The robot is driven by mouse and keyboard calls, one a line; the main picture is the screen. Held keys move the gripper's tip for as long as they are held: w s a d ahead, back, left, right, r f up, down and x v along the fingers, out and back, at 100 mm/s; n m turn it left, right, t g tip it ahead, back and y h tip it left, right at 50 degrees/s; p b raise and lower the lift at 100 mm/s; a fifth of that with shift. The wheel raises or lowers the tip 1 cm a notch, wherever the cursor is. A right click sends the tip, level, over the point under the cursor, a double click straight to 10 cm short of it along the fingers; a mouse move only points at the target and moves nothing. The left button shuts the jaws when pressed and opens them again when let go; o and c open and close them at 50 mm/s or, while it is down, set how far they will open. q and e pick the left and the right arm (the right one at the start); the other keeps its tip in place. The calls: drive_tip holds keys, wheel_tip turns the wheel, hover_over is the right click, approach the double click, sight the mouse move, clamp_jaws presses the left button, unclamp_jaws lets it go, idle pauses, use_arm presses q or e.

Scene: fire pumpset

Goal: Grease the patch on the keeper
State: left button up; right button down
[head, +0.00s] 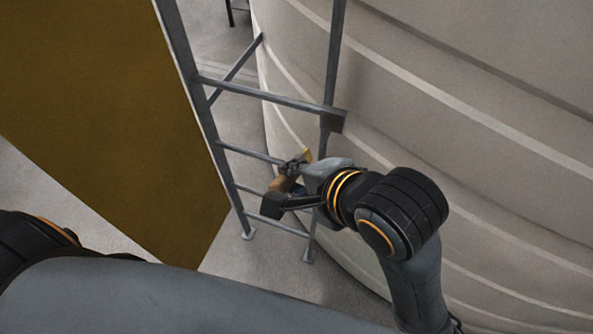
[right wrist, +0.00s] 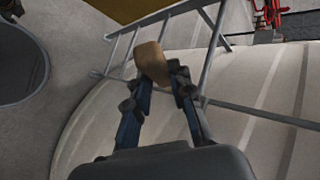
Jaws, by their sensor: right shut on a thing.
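My right gripper (head: 292,178) is shut on a brown brush-like tool (head: 283,185) in the head view. A yellowish end (head: 307,155) shows above the jaws. The right wrist view shows a tan wooden part (right wrist: 152,63) at the fingertips of my right gripper (right wrist: 163,88). A dark flat plate (head: 334,120) sits on the ladder's right rail, above and right of the tool and apart from it in the picture. I cannot tell whether this plate is the keeper, and no patch can be made out. My left gripper is outside the view.
A grey metal ladder (head: 262,102) stands close behind my right gripper. A large pale ribbed tank (head: 450,130) curves along the right. A mustard-yellow panel (head: 100,110) fills the left. Red equipment (right wrist: 270,14) shows far off in the right wrist view. Grey floor lies between.

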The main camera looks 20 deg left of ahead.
drive_tip(key=shift+w, duration=0.1)
idle(0.5)
drive_tip(key=w, duration=0.7)
drive_tip(key=shift+w+d, duration=0.15)
drive_tip(key=shift+w, duration=0.2)
drive_tip(key=shift+w, duration=0.6)
idle(0.4)
drive_tip(key=shift+d, duration=0.15)
drive_tip(key=shift+s+a, duration=0.1)
drive_tip(key=shift+a, duration=0.15)
idle(1.1)
drive_tip(key=shift+s, duration=0.1)
